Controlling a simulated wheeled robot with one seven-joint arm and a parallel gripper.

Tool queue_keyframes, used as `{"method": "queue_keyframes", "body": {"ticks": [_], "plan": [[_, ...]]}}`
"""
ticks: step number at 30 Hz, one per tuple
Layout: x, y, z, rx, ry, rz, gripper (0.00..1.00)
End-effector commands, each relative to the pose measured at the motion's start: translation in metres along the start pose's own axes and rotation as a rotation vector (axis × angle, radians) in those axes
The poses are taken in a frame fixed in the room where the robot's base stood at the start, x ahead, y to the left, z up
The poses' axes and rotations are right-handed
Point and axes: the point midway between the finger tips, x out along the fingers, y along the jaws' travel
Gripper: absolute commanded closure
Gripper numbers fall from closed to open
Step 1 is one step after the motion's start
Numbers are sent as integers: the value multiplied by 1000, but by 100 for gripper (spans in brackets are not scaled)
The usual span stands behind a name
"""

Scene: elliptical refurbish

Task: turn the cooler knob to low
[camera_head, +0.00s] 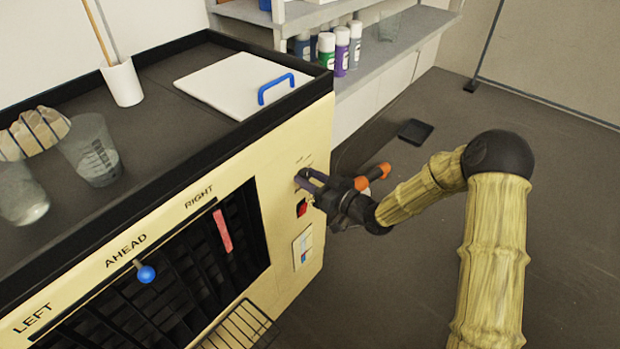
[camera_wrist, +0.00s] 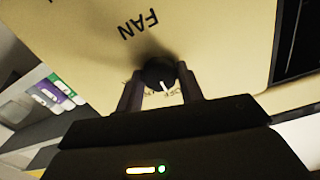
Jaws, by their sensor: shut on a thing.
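The cooler (camera_head: 285,130) is a cream box with a black top and a dark louvre on its front. Its black round knob (camera_wrist: 160,74) with a white pointer line shows in the wrist view, below the word FAN, which appears upside down. The small lettering round the knob is partly hidden and I cannot read it. My gripper (camera_head: 309,180) reaches the right end of the front panel in the head view. In the wrist view my gripper (camera_wrist: 160,90) has one finger on each side of the knob and is shut on it.
A red switch (camera_head: 302,207) and a small label (camera_head: 303,246) sit below my gripper. A blue ball lever (camera_head: 146,274) stands out from the louvre. Beakers (camera_head: 92,150) and a white lid (camera_head: 240,82) are on top. Spray cans (camera_head: 342,50) stand on a shelf behind. Floor at right is mostly clear.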

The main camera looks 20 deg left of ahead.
Motion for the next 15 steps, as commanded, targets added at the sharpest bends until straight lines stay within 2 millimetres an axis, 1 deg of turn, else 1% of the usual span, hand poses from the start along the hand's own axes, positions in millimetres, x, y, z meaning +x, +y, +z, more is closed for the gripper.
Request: {"method": "queue_keyframes", "body": {"ticks": [8, 15], "plan": [[0, 0, -1, 33, 0, 1, 85], [0, 1, -2, 139, 0, 2, 85]]}}
